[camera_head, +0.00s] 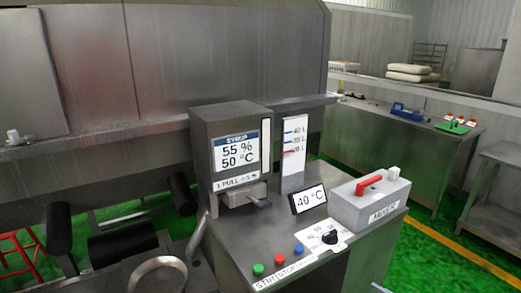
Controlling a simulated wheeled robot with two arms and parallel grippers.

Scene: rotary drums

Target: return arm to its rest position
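Neither of my grippers shows in the head view, and I cannot make out either arm. The task names only an arm, so no other task object can be pointed out. A steel console (235,231) stands in the middle. On it are a syrup dispenser (232,150) reading 55 % and 50 °C, a "40 °C" display (308,199) and a grey mixer box (371,202) with a red handle. No gripper touches any of these in view.
Green, red and blue buttons (278,260) and a black knob (330,237) sit on the console top. Dark cylinders (122,240) and a round metal part (157,277) lie to its left. A steel bench (400,135) stands behind at right. Green floor (440,255) shows at right.

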